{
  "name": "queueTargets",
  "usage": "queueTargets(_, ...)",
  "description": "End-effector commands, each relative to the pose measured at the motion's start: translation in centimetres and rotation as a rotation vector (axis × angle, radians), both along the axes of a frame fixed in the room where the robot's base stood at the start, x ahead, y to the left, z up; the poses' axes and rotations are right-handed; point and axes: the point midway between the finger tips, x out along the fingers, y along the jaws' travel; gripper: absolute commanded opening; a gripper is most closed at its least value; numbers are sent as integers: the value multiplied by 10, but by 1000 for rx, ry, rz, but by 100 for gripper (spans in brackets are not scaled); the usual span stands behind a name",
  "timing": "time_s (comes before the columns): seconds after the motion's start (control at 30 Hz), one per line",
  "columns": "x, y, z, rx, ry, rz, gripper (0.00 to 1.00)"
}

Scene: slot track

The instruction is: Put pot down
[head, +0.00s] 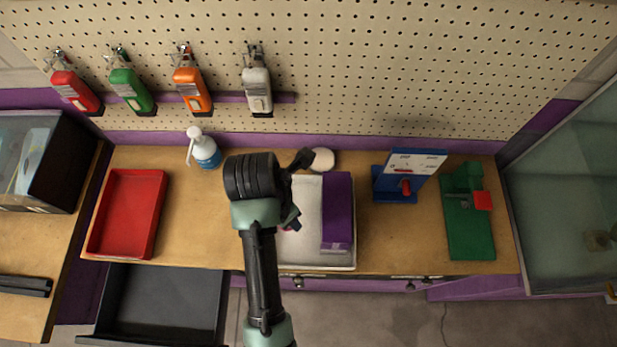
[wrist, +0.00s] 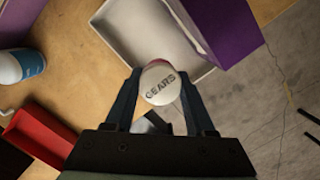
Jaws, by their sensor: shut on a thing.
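My gripper (wrist: 159,76) is shut on a small pot (wrist: 161,90) with a round white top marked "GEARS". A little red shows at the pot's far edge in the wrist view. In the head view my gripper (head: 291,214) is over the left part of the white tray (head: 309,217), and my arm hides most of the pot. The wrist view shows the pot near the corner of the white tray (wrist: 150,30). I cannot tell how high the pot is above the surface.
A purple box (head: 338,210) fills the tray's right side. A white round thing (head: 321,159) lies behind the tray. A spray bottle (head: 205,150) and red tray (head: 127,214) stand left. A blue stand (head: 398,183) and green fixture (head: 468,225) stand right. An open drawer (head: 160,300) juts out front.

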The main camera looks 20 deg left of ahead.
Motion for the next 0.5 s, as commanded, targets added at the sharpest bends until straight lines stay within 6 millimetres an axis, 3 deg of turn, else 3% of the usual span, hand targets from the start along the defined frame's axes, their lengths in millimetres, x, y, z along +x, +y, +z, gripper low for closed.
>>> queueTargets(0.3, -1, 0, -49, -1, 4, 1, 0)
queueTargets(0.5, -1, 0, -68, -2, 3, 0, 0)
